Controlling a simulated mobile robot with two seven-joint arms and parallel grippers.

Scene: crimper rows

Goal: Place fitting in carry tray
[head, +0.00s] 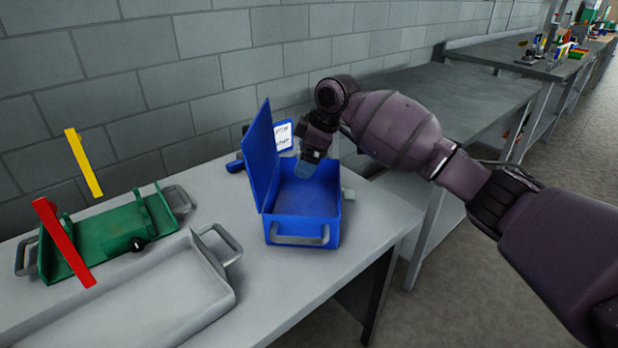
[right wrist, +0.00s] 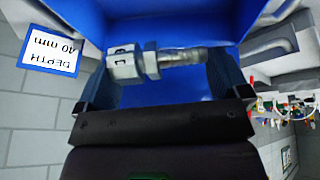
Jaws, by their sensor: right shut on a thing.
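My right gripper (head: 309,167) is over the open blue box (head: 283,224), with its fingers at the box's opening. In the right wrist view it (right wrist: 162,74) is shut on a metal fitting (right wrist: 158,62), which has a hex nut and a narrower threaded end lying crosswise between the fingers. The fitting is hidden in the head view. A grey tray (head: 222,298) with a raised rim and handle lies at the front left of the bench; it looks like the carry tray and its visible floor is empty. My left gripper is out of view.
The blue box's lid (head: 262,155) stands up on its left. A green holder (head: 112,228) with grey handles sits behind the grey tray, with a red bar (head: 63,242) and a yellow bar (head: 83,162) near it. A DEPTH 40 mm card (right wrist: 50,55) stands behind the box. The bench's front right is clear.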

